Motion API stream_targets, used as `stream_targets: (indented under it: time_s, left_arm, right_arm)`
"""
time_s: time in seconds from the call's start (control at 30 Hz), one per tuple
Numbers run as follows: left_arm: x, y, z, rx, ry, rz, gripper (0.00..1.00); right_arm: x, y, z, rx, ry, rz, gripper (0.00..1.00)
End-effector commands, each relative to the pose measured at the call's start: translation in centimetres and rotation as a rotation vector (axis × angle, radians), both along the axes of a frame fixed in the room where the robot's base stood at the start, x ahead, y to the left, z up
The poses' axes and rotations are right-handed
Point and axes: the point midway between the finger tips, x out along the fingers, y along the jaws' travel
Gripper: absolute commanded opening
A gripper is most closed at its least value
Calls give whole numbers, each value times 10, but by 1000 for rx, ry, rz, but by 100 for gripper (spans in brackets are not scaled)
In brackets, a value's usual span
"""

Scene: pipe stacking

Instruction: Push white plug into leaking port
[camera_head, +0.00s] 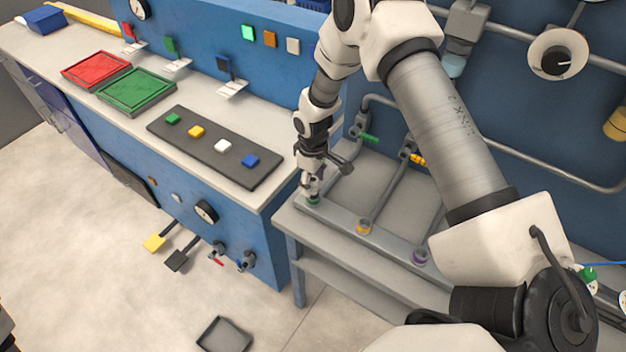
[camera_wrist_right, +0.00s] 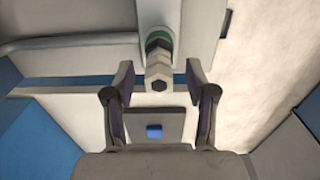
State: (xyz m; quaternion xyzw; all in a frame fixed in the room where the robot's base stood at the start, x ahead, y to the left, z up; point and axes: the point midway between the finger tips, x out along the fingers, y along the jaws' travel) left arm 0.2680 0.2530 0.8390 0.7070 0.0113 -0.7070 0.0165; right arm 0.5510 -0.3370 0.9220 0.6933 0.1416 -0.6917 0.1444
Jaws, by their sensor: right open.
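In the head view my right gripper (camera_head: 312,183) points down at the green-ringed port (camera_head: 313,201) at the left end of the grey pipe on the low bench. In the right wrist view a white plug (camera_wrist_right: 158,80) with a hexagonal end and a dark band stands at the green ring (camera_wrist_right: 158,38). How deep it sits I cannot tell. My open right fingers (camera_wrist_right: 158,72) are spread on either side of the plug, with a gap on both sides. An orange-ringed port (camera_head: 364,228) and a purple-ringed port (camera_head: 420,256) lie further right along the pipe. No leak is visible. My left gripper is out of view.
Pipes with a green valve (camera_head: 369,138) and a yellow valve (camera_head: 417,160) rise behind the ports. The counter (camera_head: 110,117) at left holds a red tray (camera_head: 96,70), a green tray (camera_head: 136,90) and a dark button panel (camera_head: 212,148). The floor in front is mostly clear.

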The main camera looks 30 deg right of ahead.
Motion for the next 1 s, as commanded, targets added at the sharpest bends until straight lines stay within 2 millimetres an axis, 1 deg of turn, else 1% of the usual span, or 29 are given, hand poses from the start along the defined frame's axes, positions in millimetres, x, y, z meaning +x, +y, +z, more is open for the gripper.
stream_targets:
  time_s: [0.07,0.17,0.27,0.4,0.5,0.6,0.73,0.87,0.93,0.97,1.0]
  left_arm:
    - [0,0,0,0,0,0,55]
    - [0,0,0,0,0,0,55]
    - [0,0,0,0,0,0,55]
    - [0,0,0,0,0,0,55]
    - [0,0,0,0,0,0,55]
    - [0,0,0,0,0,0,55]
    - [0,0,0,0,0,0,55]
    - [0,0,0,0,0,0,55]
    - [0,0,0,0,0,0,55]
    - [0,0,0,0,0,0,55]
    - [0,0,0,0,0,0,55]
  right_arm:
    - [0,0,1,0,0,0,56]
    - [0,0,11,0,-1,0,56]
    - [1,0,31,1,-4,-1,56]
    - [1,0,68,1,-5,-1,56]
    - [0,0,92,0,-3,-1,56]
    - [0,0,110,0,-2,-1,56]
    - [0,1,120,0,0,-1,56]
    - [-1,1,120,0,0,0,56]
    - [-2,1,118,1,2,-1,56]
    - [-3,3,114,3,2,-4,56]
    - [-8,7,105,8,7,-9,56]
